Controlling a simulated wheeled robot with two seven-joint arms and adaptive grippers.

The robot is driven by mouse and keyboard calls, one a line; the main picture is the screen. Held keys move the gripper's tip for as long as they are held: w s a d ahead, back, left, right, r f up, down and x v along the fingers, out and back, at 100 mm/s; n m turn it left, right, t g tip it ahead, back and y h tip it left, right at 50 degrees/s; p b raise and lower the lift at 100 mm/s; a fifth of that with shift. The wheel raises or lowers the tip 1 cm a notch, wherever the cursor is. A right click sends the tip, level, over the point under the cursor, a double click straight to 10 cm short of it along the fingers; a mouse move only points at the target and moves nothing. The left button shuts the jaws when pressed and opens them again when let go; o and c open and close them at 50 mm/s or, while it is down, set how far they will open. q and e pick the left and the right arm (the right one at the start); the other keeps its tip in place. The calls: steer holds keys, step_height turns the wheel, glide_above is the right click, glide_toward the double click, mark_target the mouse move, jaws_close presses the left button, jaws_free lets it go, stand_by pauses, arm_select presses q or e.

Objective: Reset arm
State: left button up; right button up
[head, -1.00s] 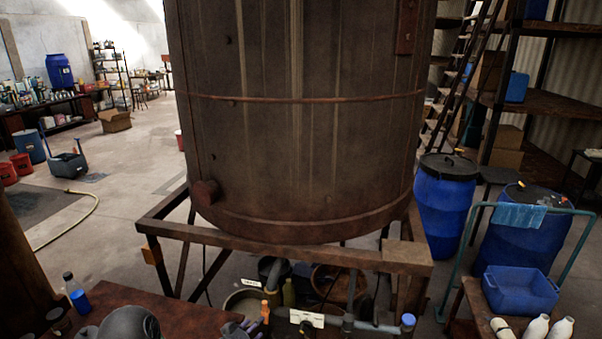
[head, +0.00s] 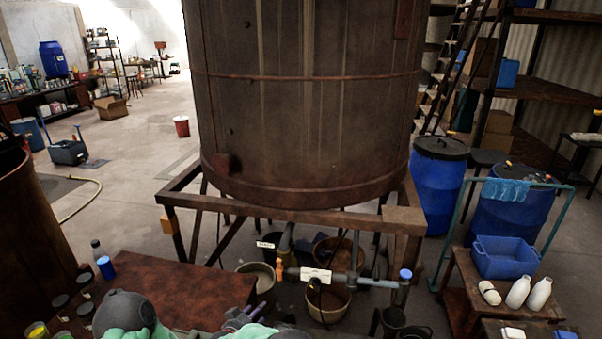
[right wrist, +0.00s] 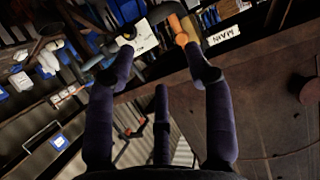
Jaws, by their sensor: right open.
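My right gripper (head: 243,316) shows at the bottom of the head view, with purple fingers over the right end of the dark red table (head: 180,285). In the right wrist view the right gripper (right wrist: 160,75) has its purple fingers spread, with nothing between them. Beyond its fingertips are an orange valve part (right wrist: 181,39), a white label (right wrist: 139,38) and a tag reading MAIN (right wrist: 224,36). My left gripper is not in view; mint-and-grey parts of my arms show along the bottom edge of the head view.
A large rusty vat (head: 305,110) stands on a metal frame (head: 290,212) ahead. Pipework with an orange valve (head: 279,268) and buckets (head: 329,300) are under it. Blue barrels (head: 437,185) and a blue crate (head: 504,257) stand right. Open floor (head: 130,160) lies at left.

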steer(key=d+f+n+g+y+b, duration=0.1)
steer(key=d+f+g+y+b, duration=0.1)
steer(key=d+f, duration=0.75)
steer(key=s+d+f+n+g+y+b, duration=0.1)
steer(key=s+d+f+g+y+b, duration=0.15)
steer(key=s+d+f, duration=0.55)
steer(key=s+d+f+g+y, duration=0.1)
steer(key=s+d+g, duration=0.1)
steer(key=s, duration=0.7)
steer(key=s+d+f+g+y+b, duration=0.1)
steer(key=s+d+f+g+y, duration=0.1)
steer(key=s, duration=0.7)
steer(key=s+d+f+g+y, duration=0.1)
steer(key=s+d+g, duration=0.2)
steer(key=s, duration=0.7)
steer(key=shift+f+g+b, duration=0.3)
steer(key=shift+g, duration=0.05)
